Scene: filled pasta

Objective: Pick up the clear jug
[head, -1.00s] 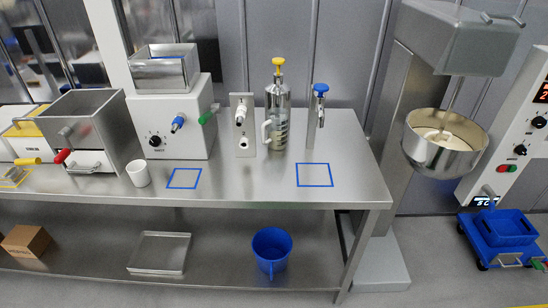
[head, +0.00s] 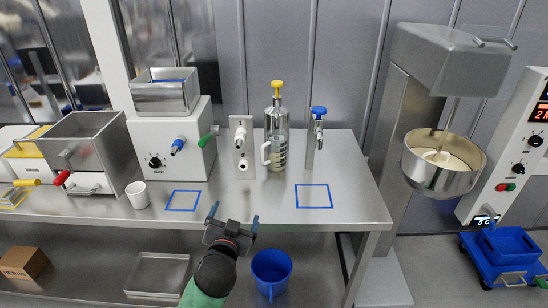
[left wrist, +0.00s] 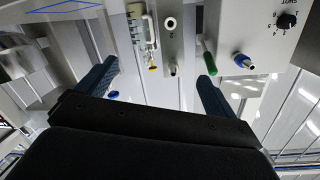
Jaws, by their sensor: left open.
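The clear jug (head: 282,150) stands upright on the steel table, its pale handle on its left side and dark marks on its wall. It is close to a steel cylinder with a yellow top (head: 276,100); how the two overlap is hard to tell. The jug also shows in the left wrist view (left wrist: 138,30), near the top edge. My left gripper (head: 233,221) is open and empty at the table's front edge, apart from the jug, in front of it and to its left. It also shows in the left wrist view (left wrist: 157,75). My right gripper is out of view.
A steel tap plate (head: 243,150) stands left of the jug, and a blue-topped tap (head: 317,130) right of it. A white cup (head: 138,195) stands farther left. Blue squares (head: 314,207) mark bare tabletop. A blue bucket (head: 271,268) sits below the table.

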